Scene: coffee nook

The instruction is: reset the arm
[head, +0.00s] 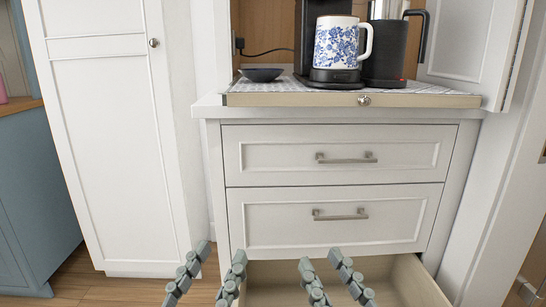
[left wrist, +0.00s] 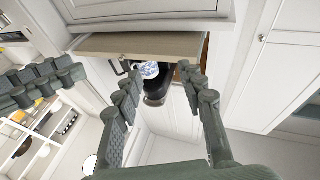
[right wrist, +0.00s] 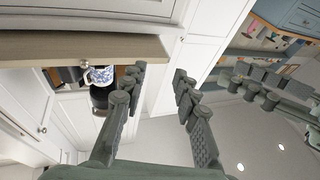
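My left gripper (head: 221,252) and my right gripper (head: 320,260) point up from the bottom of the head view, side by side in front of the white cabinet. Both have their fingers spread with nothing between them. In the left wrist view my left gripper (left wrist: 159,78) is open and empty. In the right wrist view my right gripper (right wrist: 158,74) is open and empty. The other gripper's fingers show at the side of each wrist view. Most of both arms is hidden in the head view.
The bottom drawer (head: 410,281) is pulled out near my right gripper. Two shut drawers (head: 330,155) are above it. A blue-flowered mug (head: 335,43) stands on a coffee machine (head: 335,76), beside a dark bowl (head: 262,74) and a black kettle (head: 385,52). Floor shows at left.

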